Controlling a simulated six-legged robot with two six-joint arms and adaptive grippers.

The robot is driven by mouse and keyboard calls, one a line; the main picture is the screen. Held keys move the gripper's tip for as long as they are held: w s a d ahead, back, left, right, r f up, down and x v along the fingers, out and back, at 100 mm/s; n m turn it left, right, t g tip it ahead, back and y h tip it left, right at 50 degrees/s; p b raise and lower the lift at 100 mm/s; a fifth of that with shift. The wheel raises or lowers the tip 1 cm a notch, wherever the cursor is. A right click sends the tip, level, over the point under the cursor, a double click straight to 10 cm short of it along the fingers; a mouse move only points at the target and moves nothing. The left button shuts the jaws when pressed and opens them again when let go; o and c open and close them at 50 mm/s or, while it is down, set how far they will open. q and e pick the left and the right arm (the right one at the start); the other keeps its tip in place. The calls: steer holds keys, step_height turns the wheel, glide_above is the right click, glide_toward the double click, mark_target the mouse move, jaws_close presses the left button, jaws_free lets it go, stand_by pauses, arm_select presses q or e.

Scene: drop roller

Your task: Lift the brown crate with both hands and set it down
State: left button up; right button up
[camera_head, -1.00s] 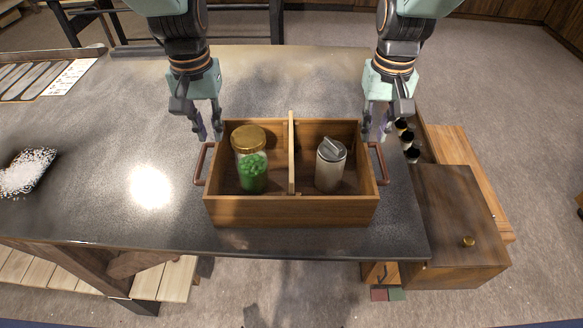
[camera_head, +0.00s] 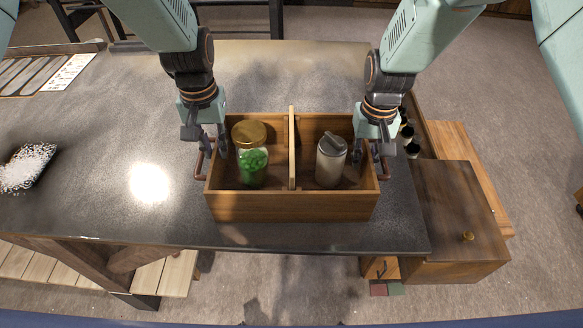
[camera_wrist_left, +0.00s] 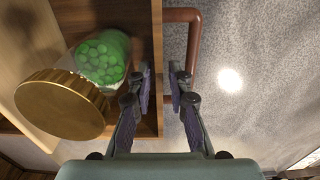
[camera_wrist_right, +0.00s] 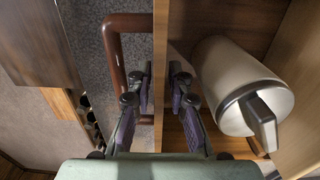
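The brown crate (camera_head: 290,208) stands on the dark grey table, split by a central divider. A jar with a gold lid and green contents (camera_head: 251,160) is in its left compartment. A pale canister with a grey lid (camera_head: 330,160) is in its right compartment. My left gripper (camera_head: 214,152) is open at the left end, with its fingers (camera_wrist_left: 162,88) on either side of the end wall, beside the copper handle (camera_wrist_left: 195,45). My right gripper (camera_head: 372,152) is open at the right end, with its fingers (camera_wrist_right: 161,88) astride that wall, beside the other handle (camera_wrist_right: 112,50).
A speckled packet (camera_head: 27,167) lies on the table at the left. A wooden cabinet with a brass knob (camera_head: 455,215) and several small dark-topped containers (camera_head: 408,133) are right of the crate. The table's front edge is close to the crate.

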arm_select(q)
steer(key=shift+s+a+f, duration=0.15)
steer(key=shift+f, duration=0.3)
arm_select(e)
steer(key=shift+s+a+f, duration=0.1)
steer(key=shift+s+f, duration=0.05)
steer(key=shift+f, duration=0.7)
arm_select(q)
steer(key=shift+w+d+f, duration=0.15)
steer(key=shift+w+d, duration=0.05)
steer(key=shift+d, duration=0.1)
arm_select(e)
steer(key=shift+w+d+f, duration=0.2)
steer(key=shift+d, duration=0.1)
arm_select(q)
steer(key=shift+s+a, duration=0.1)
steer(key=shift+a, duration=0.1)
steer(key=c, duration=0.4)
arm_select(e)
steer(key=shift+s+a+r, duration=0.1)
steer(key=shift+a+r, duration=0.05)
steer(key=shift+a, duration=0.1)
steer(key=c, duration=0.4)
arm_select(q)
steer(key=shift+d, duration=0.1)
arm_select(e)
steer(key=shift+d, duration=0.1)
